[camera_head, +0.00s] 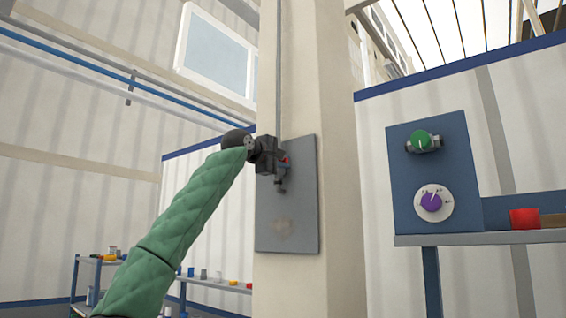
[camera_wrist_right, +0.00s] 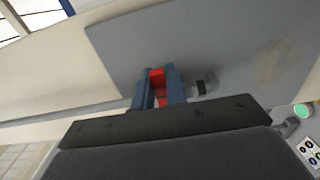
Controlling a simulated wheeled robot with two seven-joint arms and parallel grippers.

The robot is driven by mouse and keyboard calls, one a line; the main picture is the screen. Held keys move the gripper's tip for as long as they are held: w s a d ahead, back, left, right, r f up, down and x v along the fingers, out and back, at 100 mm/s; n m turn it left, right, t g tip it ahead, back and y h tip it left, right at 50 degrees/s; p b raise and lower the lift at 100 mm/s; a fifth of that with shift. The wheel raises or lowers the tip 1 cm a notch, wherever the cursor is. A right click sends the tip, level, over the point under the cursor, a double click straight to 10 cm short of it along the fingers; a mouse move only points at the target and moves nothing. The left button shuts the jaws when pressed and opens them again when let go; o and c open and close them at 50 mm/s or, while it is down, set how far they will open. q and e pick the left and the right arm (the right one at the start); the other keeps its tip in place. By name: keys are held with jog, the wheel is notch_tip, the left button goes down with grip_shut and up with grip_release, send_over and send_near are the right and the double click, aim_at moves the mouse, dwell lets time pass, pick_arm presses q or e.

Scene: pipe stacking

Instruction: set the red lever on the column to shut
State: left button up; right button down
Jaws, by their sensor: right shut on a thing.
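The red lever (camera_head: 285,160) is on a grey plate (camera_head: 290,220) fixed to the cream column (camera_head: 338,150). A dark grey fitting (camera_wrist_right: 205,83) shows beside the fingers. The lever's exact angle is hard to tell. My left gripper is not in view.
A red container (camera_head: 524,218) stands on a shelf there. A thin pipe (camera_head: 279,70) runs up the column above the plate. Shelves with small items stand behind at lower left.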

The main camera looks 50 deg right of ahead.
jog(key=shift+f, duration=0.1)
jog(key=c, duration=1.4)
grip_release()
jog(key=shift+c, duration=0.2)
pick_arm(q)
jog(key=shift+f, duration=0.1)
pick_arm(e)
jog(key=shift+a, duration=0.1)
